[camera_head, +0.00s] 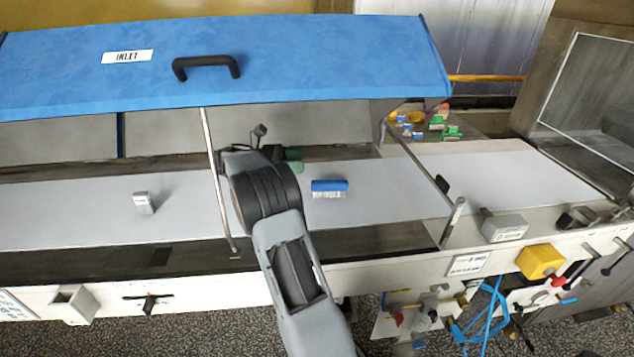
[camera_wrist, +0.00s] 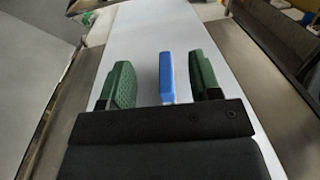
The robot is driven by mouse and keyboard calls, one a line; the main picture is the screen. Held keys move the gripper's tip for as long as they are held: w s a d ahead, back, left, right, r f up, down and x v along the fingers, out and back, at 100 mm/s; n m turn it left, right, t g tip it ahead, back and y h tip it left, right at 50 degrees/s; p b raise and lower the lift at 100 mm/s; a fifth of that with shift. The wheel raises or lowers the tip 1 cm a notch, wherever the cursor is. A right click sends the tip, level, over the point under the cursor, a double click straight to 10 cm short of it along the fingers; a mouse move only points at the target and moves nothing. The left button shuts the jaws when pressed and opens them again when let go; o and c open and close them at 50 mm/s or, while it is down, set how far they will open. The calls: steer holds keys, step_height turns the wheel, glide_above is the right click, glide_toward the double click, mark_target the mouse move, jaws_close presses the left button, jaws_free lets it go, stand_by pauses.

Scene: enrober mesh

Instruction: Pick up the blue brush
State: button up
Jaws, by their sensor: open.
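The blue brush (camera_head: 329,187) lies on the pale belt, with a blue back and whitish bristles along its front side. In the wrist view the brush (camera_wrist: 167,76) shows as a narrow blue bar between two green fingers. My gripper (camera_wrist: 163,82) is open, with one green finger on each side of the brush and a visible gap to each. In the head view my gripper (camera_head: 293,158) is just left of and behind the brush, partly hidden by my arm.
A blue hood marked INLET (camera_head: 290,62) is raised over the belt (camera_head: 385,185). A metal strut (camera_head: 217,180) stands left of my arm, another (camera_head: 415,165) at right. A small grey block (camera_head: 144,203) sits on the belt at left. Coloured brushes (camera_head: 437,125) lie beyond.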

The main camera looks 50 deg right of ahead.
glide_toward(322, 181)
steer(key=x, duration=0.2)
steer(key=shift+s+d+r, duration=0.15)
steer(key=shift+s+r, duration=0.05)
steer(key=shift+r, duration=0.05)
steer(key=shift+s+d+f, duration=0.25)
steer(key=shift+s+d, duration=0.3)
steer(key=shift+x, duration=3)
steer(key=c, duration=1)
